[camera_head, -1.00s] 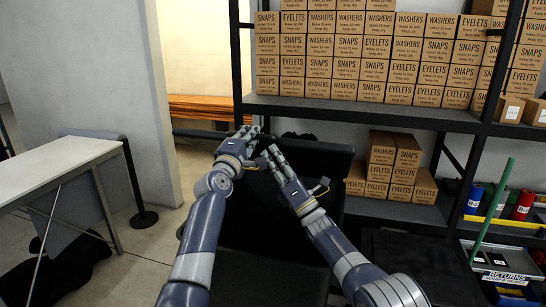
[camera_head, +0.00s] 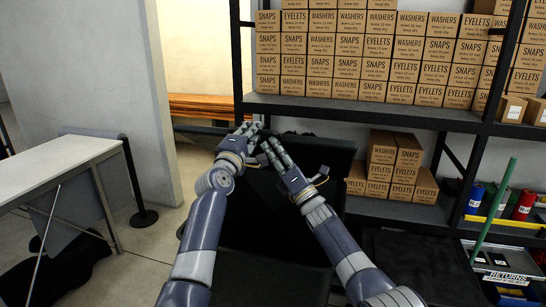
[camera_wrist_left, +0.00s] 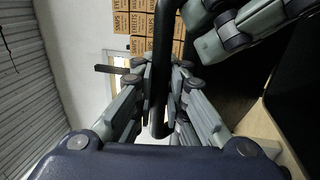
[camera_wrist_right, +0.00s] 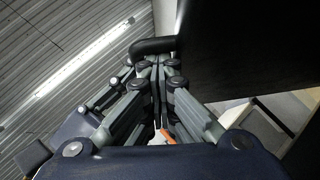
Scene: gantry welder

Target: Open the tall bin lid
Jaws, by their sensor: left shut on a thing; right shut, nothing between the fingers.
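The tall bin (camera_head: 262,225) is a black, dark box in the middle of the head view, largely behind my forearms. My right gripper (camera_head: 266,142) is shut and empty, close beside the left one. In the right wrist view the bar's bent end (camera_wrist_right: 152,46) lies just beyond its fingertips, next to a dark panel (camera_wrist_right: 250,50).
A black shelf rack (camera_head: 370,112) with cardboard boxes (camera_head: 335,62) stands behind the bin. A white table (camera_head: 55,165) and a black post (camera_head: 136,185) stand at left. A returns tray (camera_head: 500,262) and green pole (camera_head: 493,210) are at right.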

